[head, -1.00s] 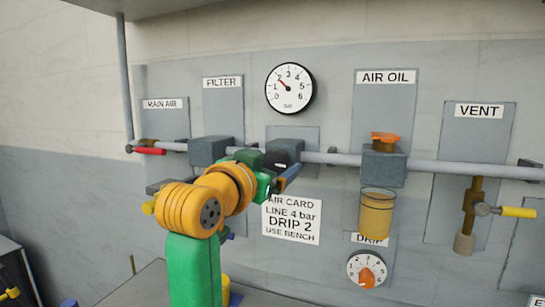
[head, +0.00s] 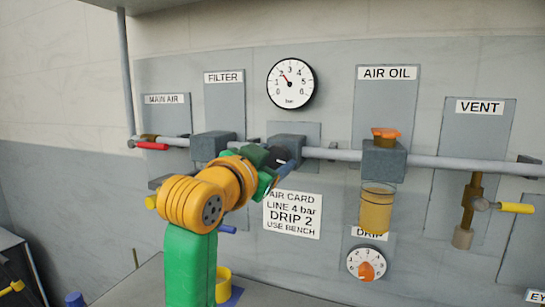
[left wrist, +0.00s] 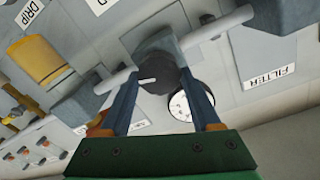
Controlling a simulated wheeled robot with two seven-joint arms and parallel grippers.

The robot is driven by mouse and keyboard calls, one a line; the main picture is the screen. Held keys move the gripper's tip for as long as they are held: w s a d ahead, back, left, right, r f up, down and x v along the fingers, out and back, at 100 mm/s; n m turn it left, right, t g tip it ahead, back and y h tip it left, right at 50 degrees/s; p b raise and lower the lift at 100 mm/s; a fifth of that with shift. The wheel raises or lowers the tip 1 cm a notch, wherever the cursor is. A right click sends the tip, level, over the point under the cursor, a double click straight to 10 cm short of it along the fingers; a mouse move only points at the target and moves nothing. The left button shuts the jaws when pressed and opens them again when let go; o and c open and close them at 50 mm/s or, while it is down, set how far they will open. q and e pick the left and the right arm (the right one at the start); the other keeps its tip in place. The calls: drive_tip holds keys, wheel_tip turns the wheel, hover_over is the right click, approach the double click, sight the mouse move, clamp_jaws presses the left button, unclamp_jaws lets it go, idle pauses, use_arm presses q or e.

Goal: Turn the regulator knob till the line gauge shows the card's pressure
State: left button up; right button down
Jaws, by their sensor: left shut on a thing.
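My left gripper (head: 276,162) reaches up to the regulator block (head: 290,146) on the pipe. In the left wrist view its blue fingers (left wrist: 160,88) are shut on the dark round regulator knob (left wrist: 163,72), one on each side. A short white mark shows on the knob. In the head view the gripper mostly hides the knob. The line gauge (head: 291,84), a white dial marked 0 to 6 bar, has its needle close to 2. The air card (head: 293,214) under the regulator reads LINE 4 bar, DRIP 2, USE BENCH. My right gripper is not in view.
The filter block (head: 212,146) and red main air handle (head: 151,146) are left of the regulator. A yellow cup (head: 223,285) stands on the bench below.

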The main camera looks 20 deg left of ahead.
use_arm(q)
drive_tip(key=m+p, duration=0.1)
drive_tip(key=m, duration=0.3)
drive_tip(key=shift+r+m+p, duration=0.1)
drive_tip(key=shift+m+p, duration=0.2)
drive_tip(key=m+p, duration=0.2)
drive_tip(key=m, duration=0.1)
drive_tip(key=shift+d+m, duration=0.1)
drive_tip(key=shift+m, duration=0.2)
drive_tip(key=m+y+p, duration=0.1)
drive_tip(key=m+p, duration=0.3)
drive_tip(key=m, duration=0.1)
drive_tip(key=shift+m, duration=0.3)
drive_tip(key=shift+f+m+p, duration=0.25)
drive_tip(key=shift+m+p, duration=0.95)
drive_tip(key=shift+m, duration=0.3)
drive_tip(key=shift+d, duration=0.1)
drive_tip(key=o, duration=1.4)
drive_tip(key=shift+c, duration=0.2)
